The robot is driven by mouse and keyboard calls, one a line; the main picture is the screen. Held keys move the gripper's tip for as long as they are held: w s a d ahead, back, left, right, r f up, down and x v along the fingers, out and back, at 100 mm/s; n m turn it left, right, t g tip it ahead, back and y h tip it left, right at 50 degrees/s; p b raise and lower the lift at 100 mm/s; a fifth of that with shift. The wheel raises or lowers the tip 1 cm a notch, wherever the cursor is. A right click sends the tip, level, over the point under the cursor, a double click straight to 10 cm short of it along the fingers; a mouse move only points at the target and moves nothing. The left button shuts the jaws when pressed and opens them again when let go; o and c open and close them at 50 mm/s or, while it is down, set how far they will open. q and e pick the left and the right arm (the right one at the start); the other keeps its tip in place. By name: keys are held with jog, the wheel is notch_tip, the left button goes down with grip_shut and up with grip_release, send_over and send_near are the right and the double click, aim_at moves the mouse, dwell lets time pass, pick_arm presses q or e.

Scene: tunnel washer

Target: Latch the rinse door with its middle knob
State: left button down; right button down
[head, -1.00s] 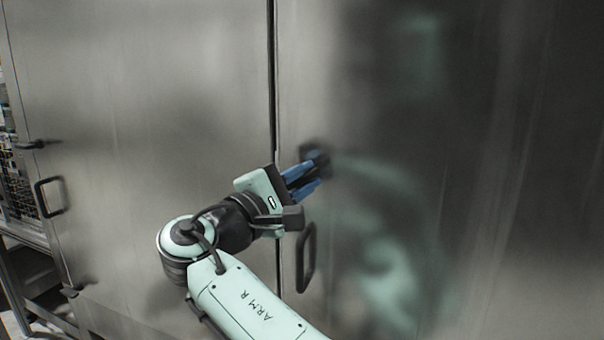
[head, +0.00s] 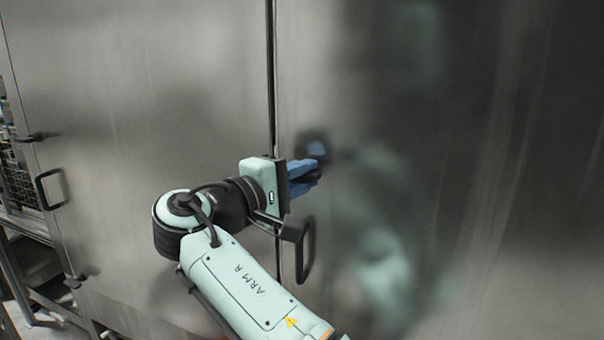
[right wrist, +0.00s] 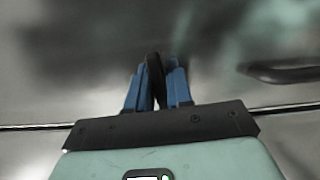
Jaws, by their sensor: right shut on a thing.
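My right gripper (head: 314,172) is shut on a dark knob (right wrist: 154,78) near the left edge of the right-hand steel door (head: 450,180). In the right wrist view the blue fingers (right wrist: 156,85) stand on both sides of the knob. In the head view the fingers largely hide it. The knob sits above a dark loop handle (head: 307,250) on the same door. A dark vertical seam (head: 271,80) runs just left of it, and the door looks closed there. No label shows. My left gripper is not in view.
Left of the seam is another steel door (head: 150,100). At its far left edge are a dark latch (head: 37,137), a loop handle (head: 50,189) and a lower latch (head: 75,281). Racking (head: 18,190) stands beyond. The shiny doors carry blurred reflections of my arm.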

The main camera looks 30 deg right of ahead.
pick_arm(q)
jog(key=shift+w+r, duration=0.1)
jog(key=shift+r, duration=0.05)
pick_arm(e)
jog(key=shift+m, duration=0.3)
dwell(0.5)
dwell(0.3)
jog(key=c, duration=1.2)
grip_release()
jog(key=shift+o, duration=0.2)
jog(key=shift+a, duration=0.1)
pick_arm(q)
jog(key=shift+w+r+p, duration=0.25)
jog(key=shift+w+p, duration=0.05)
pick_arm(e)
jog(key=v, duration=1.3)
jog(key=shift+r, duration=0.2)
jog(key=shift+s, duration=0.1)
